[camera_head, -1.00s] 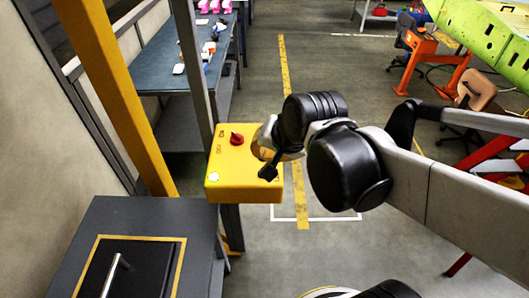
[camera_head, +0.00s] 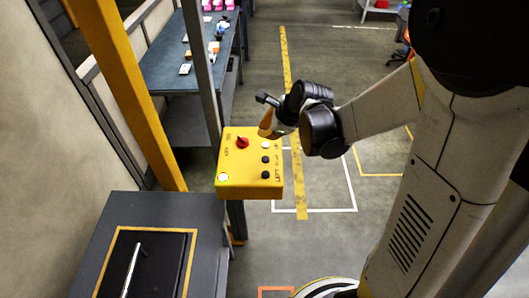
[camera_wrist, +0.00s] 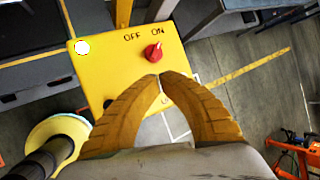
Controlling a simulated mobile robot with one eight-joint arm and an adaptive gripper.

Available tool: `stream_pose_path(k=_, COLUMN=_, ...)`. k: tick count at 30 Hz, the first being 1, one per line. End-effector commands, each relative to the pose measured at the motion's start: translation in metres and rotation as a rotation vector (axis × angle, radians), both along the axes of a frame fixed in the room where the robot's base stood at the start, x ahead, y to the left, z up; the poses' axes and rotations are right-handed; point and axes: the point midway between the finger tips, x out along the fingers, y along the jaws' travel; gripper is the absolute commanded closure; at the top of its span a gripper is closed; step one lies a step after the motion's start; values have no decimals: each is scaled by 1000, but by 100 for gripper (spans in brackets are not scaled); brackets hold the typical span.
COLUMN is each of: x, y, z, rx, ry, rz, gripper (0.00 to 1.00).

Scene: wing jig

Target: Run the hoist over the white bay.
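The yellow control box (camera_head: 228,178) hangs on a post left of centre in the head view. It has a red knob (camera_head: 242,142) by OFF/ON labels, a lit white button (camera_head: 223,177), and a column of small buttons (camera_head: 266,160) on its right side. In the wrist view the knob (camera_wrist: 153,52) appears turned toward ON. My gripper (camera_wrist: 160,77) has its tan fingertips together over the box face, hiding part of the button column. In the head view my gripper (camera_head: 265,130) is at the box's upper right. The white-outlined bay (camera_head: 353,190) lies on the floor behind. No hoist is visible.
A dark cabinet (camera_head: 70,235) with a handle stands lower left. A yellow post (camera_head: 115,85) and a blue workbench (camera_head: 168,60) are behind it. A yellow-outlined area (camera_head: 380,175) and an orange-outlined area (camera_head: 275,291) mark the floor. An orange stand (camera_wrist: 295,145) shows in the wrist view.

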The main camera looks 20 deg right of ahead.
Motion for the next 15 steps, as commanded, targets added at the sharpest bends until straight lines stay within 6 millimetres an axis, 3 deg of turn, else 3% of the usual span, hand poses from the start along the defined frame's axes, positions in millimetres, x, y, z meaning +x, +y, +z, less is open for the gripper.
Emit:
stream_pose_path(k=8, x=0, y=0, z=-3, rx=-2, ry=-1, rz=2, gripper=100)
stream_pose_path(k=15, x=0, y=0, z=-24, rx=-3, ry=-1, rz=2, gripper=100)
